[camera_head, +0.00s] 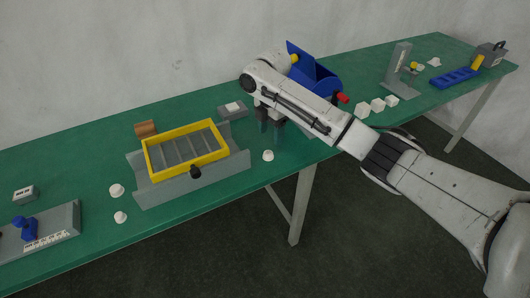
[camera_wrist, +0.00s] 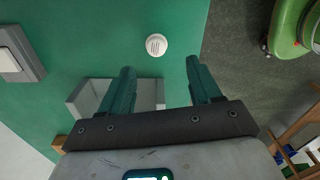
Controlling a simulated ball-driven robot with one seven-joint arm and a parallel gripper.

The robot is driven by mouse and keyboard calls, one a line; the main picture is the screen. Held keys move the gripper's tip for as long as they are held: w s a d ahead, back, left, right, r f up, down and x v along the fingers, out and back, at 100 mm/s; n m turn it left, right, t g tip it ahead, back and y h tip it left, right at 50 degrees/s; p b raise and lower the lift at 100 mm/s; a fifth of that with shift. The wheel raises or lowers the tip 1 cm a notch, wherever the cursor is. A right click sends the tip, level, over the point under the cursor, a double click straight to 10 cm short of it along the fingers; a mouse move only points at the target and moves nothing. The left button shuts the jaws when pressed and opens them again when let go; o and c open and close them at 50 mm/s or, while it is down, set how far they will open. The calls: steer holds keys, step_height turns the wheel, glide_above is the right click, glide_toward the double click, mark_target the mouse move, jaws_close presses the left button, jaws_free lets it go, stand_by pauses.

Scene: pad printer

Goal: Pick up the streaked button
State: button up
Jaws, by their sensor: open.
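The streaked button (camera_wrist: 156,45) is a small round white piece with dark stripes on its top, lying on the green table ahead of my fingertips in the wrist view. In the head view a white button (camera_head: 268,155) lies near the table's front edge, just in front of my gripper (camera_head: 271,126); its streaks are too small to see there. My gripper in the wrist view (camera_wrist: 159,72) is open, its two dark green fingers apart with nothing gripped. The button is beyond the fingertips, roughly midway between them, and apart from them.
A yellow-rimmed tray (camera_head: 187,148) on a grey stand is left of my gripper, with white buttons (camera_head: 116,190) beside it. A grey block with a white top piece (camera_head: 232,110) and a blue bin (camera_head: 312,80) are close by. The table edge is near the button.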

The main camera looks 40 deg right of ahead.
mark_target(268, 153)
steer(key=f, duration=0.8)
steer(key=shift+w+a+f, duration=0.15)
steer(key=shift+w+f, duration=0.1)
steer(key=shift+w, duration=0.1)
steer(key=c, duration=1)
